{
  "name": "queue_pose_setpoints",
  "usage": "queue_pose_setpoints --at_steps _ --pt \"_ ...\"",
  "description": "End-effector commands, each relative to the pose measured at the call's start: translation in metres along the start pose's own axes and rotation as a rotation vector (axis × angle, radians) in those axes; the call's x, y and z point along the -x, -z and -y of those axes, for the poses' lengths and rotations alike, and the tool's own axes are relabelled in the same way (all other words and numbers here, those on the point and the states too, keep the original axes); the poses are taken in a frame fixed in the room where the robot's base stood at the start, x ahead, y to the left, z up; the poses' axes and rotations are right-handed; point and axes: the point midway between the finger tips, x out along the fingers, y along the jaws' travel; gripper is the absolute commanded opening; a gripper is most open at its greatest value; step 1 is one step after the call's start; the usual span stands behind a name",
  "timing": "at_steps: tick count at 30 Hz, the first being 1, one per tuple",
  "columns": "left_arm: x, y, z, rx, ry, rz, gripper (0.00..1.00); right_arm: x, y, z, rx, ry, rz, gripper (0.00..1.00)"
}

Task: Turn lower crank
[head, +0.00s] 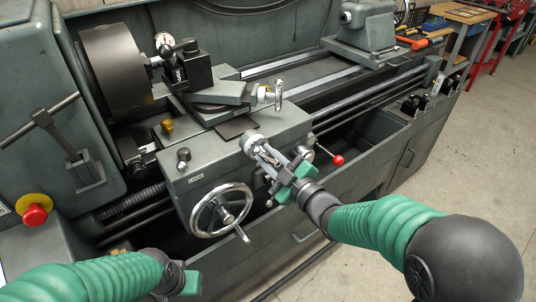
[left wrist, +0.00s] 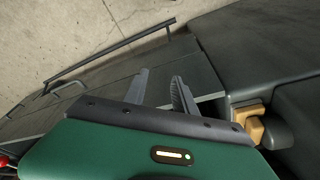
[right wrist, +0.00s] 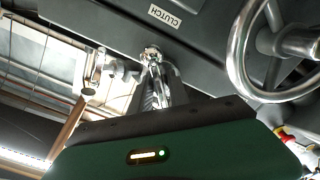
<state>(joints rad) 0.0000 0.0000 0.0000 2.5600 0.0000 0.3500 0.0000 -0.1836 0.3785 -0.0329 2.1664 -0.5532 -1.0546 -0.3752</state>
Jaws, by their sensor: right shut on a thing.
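The lower crank (head: 251,142) is a chrome piece on the front of the grey lathe carriage. My right gripper (head: 266,155) reaches it from the lower right and is shut on it. In the right wrist view the fingers (right wrist: 156,75) close around the chrome part (right wrist: 152,53), just below a CLUTCH label; the fingers hide much of it. The upper crank (head: 270,95) stands above and behind it. My left gripper (head: 185,280) is low at the left, away from the cranks. In the left wrist view its fingers (left wrist: 160,80) are apart with nothing between them.
A chrome handwheel (head: 220,210) is left of and below my right gripper. A lever with a red knob (head: 338,160) sticks out close on its right. A red stop button (head: 35,214) is at the far left. Open floor (head: 450,150) lies to the right.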

Motion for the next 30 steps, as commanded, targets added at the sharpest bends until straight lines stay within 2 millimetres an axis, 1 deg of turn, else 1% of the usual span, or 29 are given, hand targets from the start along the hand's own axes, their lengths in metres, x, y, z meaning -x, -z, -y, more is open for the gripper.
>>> queue_pose_setpoints --at_steps 9,15,22,30 --pt "0.012 0.003 0.000 0.000 0.000 0.000 0.33 0.001 0.000 0.003 -0.247 0.006 0.005 0.00" --pt "0.017 0.004 0.000 0.000 0.000 0.000 0.33 0.001 -0.001 0.004 -0.358 0.007 0.006 0.00" --pt "0.019 0.004 0.000 0.000 0.000 0.000 0.33 0.001 -0.002 0.005 -0.424 0.006 0.007 0.00" --pt "0.019 0.005 0.000 0.000 0.000 0.000 0.33 0.001 -0.002 0.006 -0.439 0.006 0.008 0.00"
